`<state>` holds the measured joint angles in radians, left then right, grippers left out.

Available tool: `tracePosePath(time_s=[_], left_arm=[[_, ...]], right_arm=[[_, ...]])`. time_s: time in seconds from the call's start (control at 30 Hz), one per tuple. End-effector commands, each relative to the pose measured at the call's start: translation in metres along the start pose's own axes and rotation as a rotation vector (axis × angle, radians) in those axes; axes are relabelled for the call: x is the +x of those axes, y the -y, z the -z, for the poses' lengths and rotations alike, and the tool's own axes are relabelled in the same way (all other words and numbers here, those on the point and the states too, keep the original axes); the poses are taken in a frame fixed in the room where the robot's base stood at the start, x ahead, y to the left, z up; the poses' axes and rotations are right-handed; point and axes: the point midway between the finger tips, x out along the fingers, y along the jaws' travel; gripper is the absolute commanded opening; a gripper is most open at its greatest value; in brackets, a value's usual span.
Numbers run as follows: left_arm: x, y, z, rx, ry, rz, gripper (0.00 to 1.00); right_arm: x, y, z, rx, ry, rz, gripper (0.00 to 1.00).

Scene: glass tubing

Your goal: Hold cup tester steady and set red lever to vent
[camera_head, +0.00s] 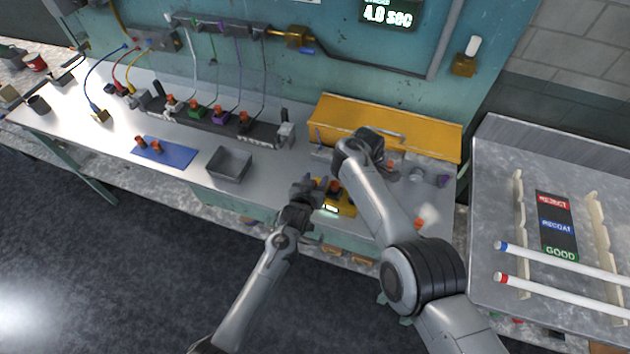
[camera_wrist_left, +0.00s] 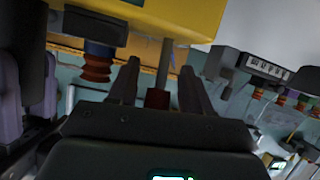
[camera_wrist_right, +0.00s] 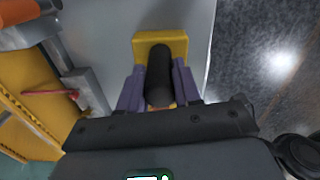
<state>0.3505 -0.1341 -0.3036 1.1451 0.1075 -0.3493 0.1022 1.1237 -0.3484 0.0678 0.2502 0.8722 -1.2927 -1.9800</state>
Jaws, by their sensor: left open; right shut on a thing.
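The cup tester (camera_head: 345,210) is a yellow block with an orange-red bellows cup near the front edge of the bench. In the left wrist view its yellow body (camera_wrist_left: 180,18) is at the top, with the bellows cup (camera_wrist_left: 97,66) at left. The red lever (camera_wrist_left: 157,98), a grey rod with a red tip, is between the fingers of my open left gripper (camera_wrist_left: 159,68); contact cannot be told. In the right wrist view my right gripper (camera_wrist_right: 158,72) is shut on the tester's black handle (camera_wrist_right: 160,58). My right arm hides that gripper in the head view.
A grey bin (camera_head: 230,165) and a blue mat (camera_head: 165,152) with orange cups lie left on the bench. A yellow sloped housing (camera_head: 385,125) stands behind. A grey tray table (camera_head: 490,190) with white tubes is at right.

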Motion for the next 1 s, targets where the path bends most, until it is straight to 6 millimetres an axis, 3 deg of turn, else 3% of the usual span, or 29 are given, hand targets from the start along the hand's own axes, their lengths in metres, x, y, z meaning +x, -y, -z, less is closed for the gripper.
tracePosePath(time_s=[0.37, 1.0], left_arm=[[-0.017, 0.0, 0.0, 0.0, -0.001, 0.0, 0.49], [-0.109, 0.0, 0.0, 0.0, -0.001, 0.001, 0.49]], right_arm=[[-0.001, 0.0, 0.001, -0.002, -0.001, 0.0, 0.0], [-0.001, 0.0, 0.001, -0.002, -0.001, 0.0, 0.0]])
